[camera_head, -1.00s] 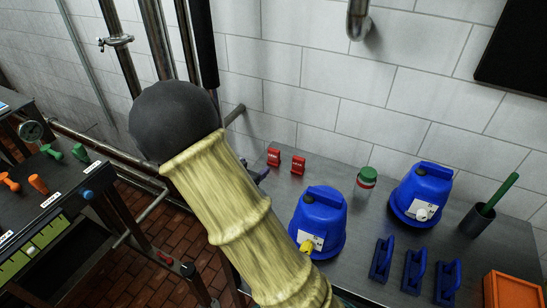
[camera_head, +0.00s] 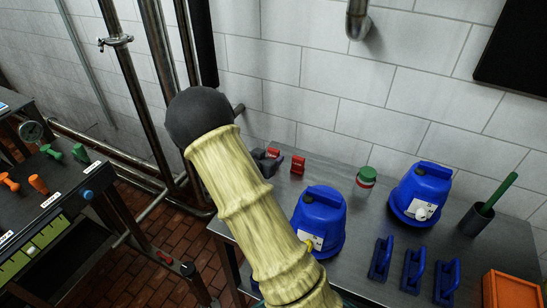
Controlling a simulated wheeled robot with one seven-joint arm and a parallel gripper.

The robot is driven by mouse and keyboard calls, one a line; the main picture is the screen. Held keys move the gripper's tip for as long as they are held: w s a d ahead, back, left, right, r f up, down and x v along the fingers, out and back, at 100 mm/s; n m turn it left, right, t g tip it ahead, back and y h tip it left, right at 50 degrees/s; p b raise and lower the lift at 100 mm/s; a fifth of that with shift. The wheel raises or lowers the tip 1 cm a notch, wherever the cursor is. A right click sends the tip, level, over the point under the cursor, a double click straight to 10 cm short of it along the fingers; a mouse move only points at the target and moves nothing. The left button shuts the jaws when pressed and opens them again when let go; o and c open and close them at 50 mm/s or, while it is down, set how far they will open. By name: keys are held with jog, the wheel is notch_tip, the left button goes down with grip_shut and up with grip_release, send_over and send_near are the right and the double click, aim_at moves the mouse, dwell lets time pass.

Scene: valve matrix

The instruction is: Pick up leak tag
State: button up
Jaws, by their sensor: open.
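Two small red tags stand on the metal table near the wall. The right red tag (camera_head: 298,165) is in clear view. The left red tag (camera_head: 273,153) is partly covered by my gripper (camera_head: 268,160), whose dark grey fingers show just past my yellow-sleeved arm. My gripper is open, at or right beside the left tag. I cannot tell whether the tag is between the fingers. Most of the gripper is hidden behind my arm.
Two blue containers (camera_head: 319,222) (camera_head: 421,194), a green-lidded jar (camera_head: 365,181), several blue brushes (camera_head: 412,270), a dark cup with a green handle (camera_head: 478,219) and an orange bin (camera_head: 511,288) occupy the metal table (camera_head: 340,262). Pipes (camera_head: 150,95) stand left. A labelled bench (camera_head: 60,185) is far left.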

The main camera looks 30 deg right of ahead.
aim_at(272, 152)
jog(key=shift+p+x, duration=0.5)
jog(key=shift+x, duration=2.1)
jog(key=shift+w+r, duration=0.1)
jog(key=c, duration=1)
